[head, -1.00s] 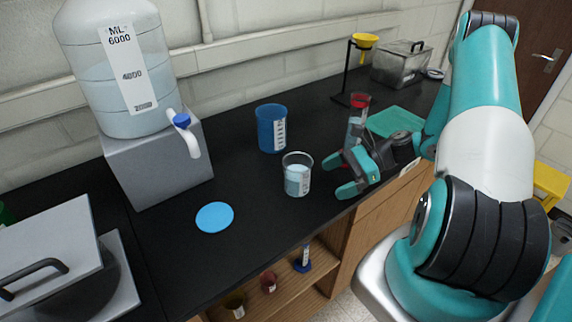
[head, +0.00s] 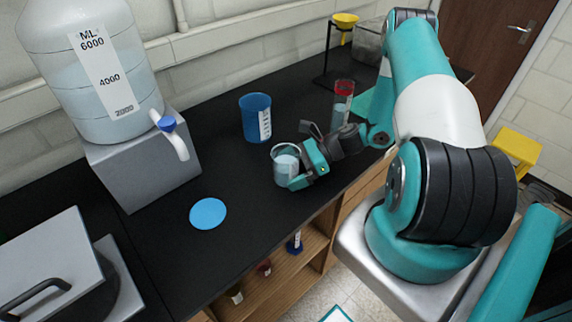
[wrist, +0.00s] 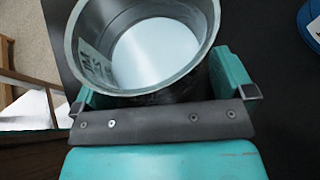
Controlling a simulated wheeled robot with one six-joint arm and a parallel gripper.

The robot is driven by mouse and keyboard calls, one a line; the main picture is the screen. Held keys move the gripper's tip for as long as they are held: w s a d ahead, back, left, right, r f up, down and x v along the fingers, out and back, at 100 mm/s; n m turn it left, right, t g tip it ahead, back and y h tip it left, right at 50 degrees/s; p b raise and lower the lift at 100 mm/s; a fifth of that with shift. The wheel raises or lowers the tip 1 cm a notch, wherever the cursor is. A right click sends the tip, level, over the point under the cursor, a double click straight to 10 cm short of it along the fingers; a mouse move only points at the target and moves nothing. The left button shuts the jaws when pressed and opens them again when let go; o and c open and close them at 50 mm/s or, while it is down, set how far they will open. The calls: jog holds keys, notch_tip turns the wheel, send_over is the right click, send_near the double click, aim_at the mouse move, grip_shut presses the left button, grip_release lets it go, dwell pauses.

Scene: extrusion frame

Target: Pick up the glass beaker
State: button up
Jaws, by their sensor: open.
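The glass beaker (head: 284,164) stands upright on the black counter, near its front edge, with pale liquid or powder in it. In the wrist view the beaker (wrist: 148,40) fills the top middle, seen from above, with a pale round surface inside and markings on its wall. My gripper (head: 300,166) is at the beaker's right side. In the wrist view its teal fingers (wrist: 160,92) lie on either side of the beaker's lower part. The jaws are open; whether a finger touches the glass I cannot tell.
A blue beaker (head: 256,118) stands behind. A red-topped cylinder (head: 343,100) and a yellow funnel stand (head: 344,22) are further right. A blue disc (head: 208,213) lies on the counter at left, before a large water jug (head: 85,70) on a grey block. Bare counter lies between.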

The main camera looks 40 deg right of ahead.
jog(key=c, duration=1)
jog(key=shift+r, duration=0.15)
